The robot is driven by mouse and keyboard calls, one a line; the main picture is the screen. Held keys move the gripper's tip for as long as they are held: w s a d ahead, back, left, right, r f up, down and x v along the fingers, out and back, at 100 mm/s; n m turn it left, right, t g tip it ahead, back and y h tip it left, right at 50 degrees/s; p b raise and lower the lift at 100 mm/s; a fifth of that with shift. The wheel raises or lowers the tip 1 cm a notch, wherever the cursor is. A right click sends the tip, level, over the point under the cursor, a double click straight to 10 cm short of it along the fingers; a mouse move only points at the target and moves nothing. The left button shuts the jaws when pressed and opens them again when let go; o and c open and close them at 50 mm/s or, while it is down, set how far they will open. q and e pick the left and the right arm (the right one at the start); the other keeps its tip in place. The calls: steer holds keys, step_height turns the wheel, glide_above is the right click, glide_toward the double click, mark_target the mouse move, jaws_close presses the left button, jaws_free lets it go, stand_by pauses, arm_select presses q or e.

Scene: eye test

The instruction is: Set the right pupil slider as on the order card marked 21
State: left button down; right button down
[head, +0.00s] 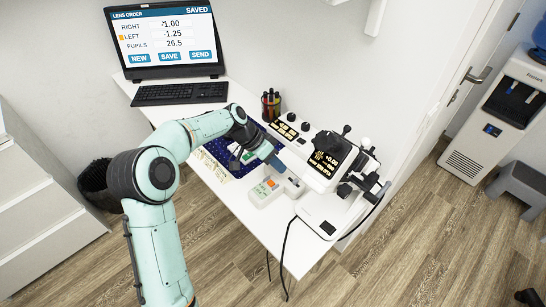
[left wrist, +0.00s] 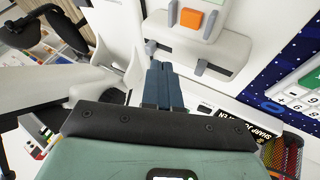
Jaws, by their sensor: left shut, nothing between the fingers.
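My left gripper (head: 276,163) is shut and empty, just above a small white device (head: 268,191) with orange and green buttons. In the left wrist view, its dark blue fingers (left wrist: 163,84) are together below what looks like the same device (left wrist: 213,50), with an orange button (left wrist: 191,19). Small grey tabs (left wrist: 201,67) stick out of that device; I cannot tell whether one is the right pupil slider. A screen (head: 165,40) reads RIGHT -1.00, LEFT -1.25, PUPILS 26.5 and SAVED. No card marked 21 can be made out. My right gripper is out of view.
A large white eye instrument (head: 330,215) with a dark display stands right of the gripper. A pen cup (head: 271,106) and keyboard (head: 180,93) are farther back. A dark blue starred mat (head: 217,150) lies under my arm. A water dispenser (head: 497,115) stands at far right.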

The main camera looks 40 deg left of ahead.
mark_target(294, 180)
arm_select(q)
steer(key=shift+x, duration=2.15)
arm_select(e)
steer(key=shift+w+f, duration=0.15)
arm_select(q)
steer(key=shift+d+b, duration=0.3)
steer(key=shift+d, duration=0.4)
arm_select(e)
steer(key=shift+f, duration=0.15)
arm_select(q)
steer(key=shift+r, duration=0.15)
